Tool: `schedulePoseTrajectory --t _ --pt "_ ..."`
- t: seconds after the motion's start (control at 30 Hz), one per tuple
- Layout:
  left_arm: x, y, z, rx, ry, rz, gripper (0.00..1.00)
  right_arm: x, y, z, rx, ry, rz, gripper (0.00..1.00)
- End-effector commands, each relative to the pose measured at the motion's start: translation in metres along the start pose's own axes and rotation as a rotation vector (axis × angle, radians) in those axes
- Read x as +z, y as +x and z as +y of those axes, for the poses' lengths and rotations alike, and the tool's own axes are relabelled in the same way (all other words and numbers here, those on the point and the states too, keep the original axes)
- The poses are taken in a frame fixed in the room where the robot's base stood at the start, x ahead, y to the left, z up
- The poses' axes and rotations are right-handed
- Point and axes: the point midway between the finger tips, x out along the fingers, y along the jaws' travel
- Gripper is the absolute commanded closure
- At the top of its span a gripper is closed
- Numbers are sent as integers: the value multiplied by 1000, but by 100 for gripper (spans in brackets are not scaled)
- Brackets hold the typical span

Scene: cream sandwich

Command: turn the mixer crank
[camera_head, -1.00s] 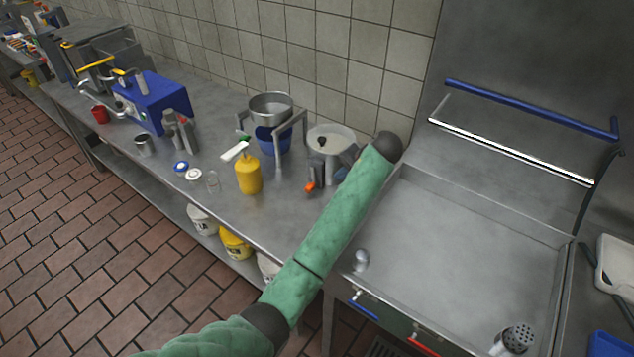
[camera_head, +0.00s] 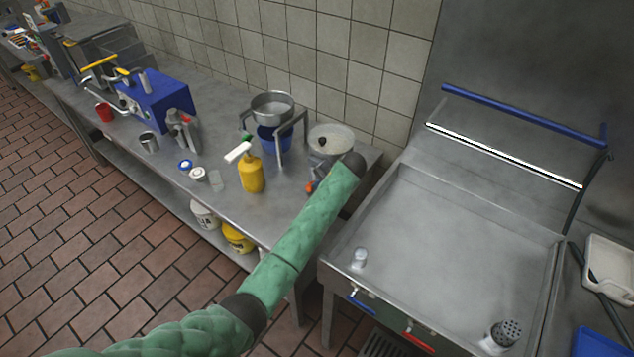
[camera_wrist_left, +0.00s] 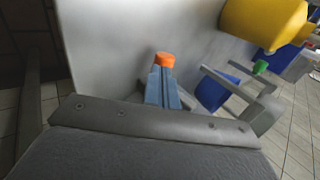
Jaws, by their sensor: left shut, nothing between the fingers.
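The mixer (camera_head: 331,135) is a round metal pot with a pale top. It stands on the steel counter near the tiled wall, partly hidden by my green left arm. An orange knob (camera_head: 309,187), which looks like the crank's handle, shows low at its front. It also shows in the left wrist view (camera_wrist_left: 165,60), just beyond the fingertips. My left gripper (camera_wrist_left: 164,84) is shut and empty, with its blue-grey fingers close together at the knob. I cannot tell whether they touch it. In the head view the gripper is mostly hidden behind the arm. My right gripper is not in view.
A yellow bottle (camera_head: 251,176) and a metal bowl on a stand (camera_head: 273,105) over a blue container (camera_head: 270,139) stand left of the mixer. A blue machine (camera_head: 158,100) is farther left. A steel basin (camera_head: 450,255) lies to the right.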

Motion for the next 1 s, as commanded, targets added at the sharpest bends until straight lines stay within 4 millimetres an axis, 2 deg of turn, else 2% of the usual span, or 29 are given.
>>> schedulePoseTrajectory --t 0.37,1.0 --pt "0 8 -1 1 0 -1 100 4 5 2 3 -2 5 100" --pt "0 11 -1 -72 0 -1 100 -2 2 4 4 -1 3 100"
